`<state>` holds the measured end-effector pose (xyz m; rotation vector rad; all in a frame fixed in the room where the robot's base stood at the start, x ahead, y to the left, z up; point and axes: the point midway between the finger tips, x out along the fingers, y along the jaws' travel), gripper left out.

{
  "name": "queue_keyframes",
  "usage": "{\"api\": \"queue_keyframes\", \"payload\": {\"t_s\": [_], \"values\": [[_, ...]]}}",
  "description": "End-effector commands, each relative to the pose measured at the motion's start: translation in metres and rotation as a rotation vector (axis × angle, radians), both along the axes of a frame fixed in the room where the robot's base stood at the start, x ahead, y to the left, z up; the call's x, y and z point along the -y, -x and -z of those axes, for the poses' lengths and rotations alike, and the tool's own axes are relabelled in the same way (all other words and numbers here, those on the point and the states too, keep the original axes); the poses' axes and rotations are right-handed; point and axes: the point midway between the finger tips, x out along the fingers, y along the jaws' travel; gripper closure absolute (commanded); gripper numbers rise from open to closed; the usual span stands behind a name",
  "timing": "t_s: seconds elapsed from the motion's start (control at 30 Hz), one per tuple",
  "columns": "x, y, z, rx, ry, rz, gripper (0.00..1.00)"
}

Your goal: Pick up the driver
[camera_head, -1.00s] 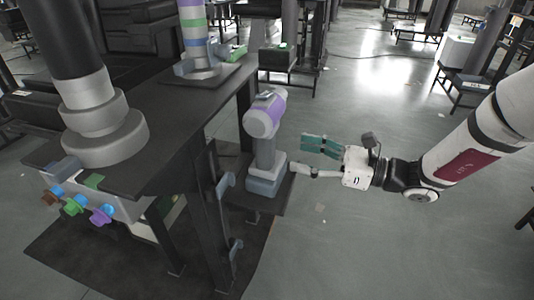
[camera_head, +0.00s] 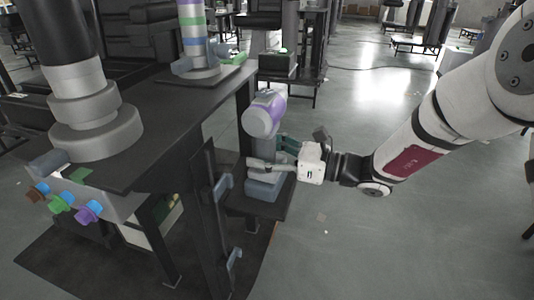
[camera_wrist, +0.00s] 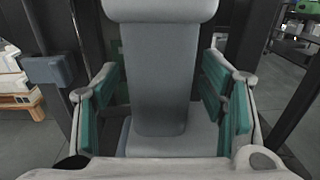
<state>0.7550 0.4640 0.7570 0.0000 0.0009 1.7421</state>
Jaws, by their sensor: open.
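The driver (camera_head: 264,115) has a purple and white head and a grey grip, and it stands upright on a small dark shelf beside the black table. In the wrist view the driver's grey grip (camera_wrist: 163,75) rises between the green finger pads. My gripper (camera_head: 272,153) is open, with one finger on each side of the grip. In the wrist view my gripper (camera_wrist: 168,100) shows gaps between both pads and the grip. The far finger is partly hidden behind the driver in the head view.
The black table (camera_head: 165,115) with a large grey column (camera_head: 95,125) stands at the left. Coloured knobs (camera_head: 65,205) stick out from its front. A dark post (camera_head: 215,200) rises close left of the driver's shelf (camera_head: 278,206). The floor at the right is open.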

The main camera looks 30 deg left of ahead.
Motion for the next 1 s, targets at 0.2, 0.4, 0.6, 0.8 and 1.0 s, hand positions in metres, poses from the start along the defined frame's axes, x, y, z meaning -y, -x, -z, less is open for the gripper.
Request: {"api": "queue_keyframes", "payload": {"t_s": [0.2, 0.4, 0.6, 0.8, 1.0], "values": [[0.0, 0.0, -0.001, 0.001, 0.0, 0.0, 0.58], [0.0, 0.0, 0.0, 0.001, 0.0, 0.0, 1.0], [0.0, 0.0, -0.002, 0.002, -0.004, -0.001, 1.0], [0.0, 0.0, -0.008, 0.002, -0.005, 0.0, 1.0], [0.0, 0.0, -0.027, 0.003, -0.007, -0.001, 1.0]]}}
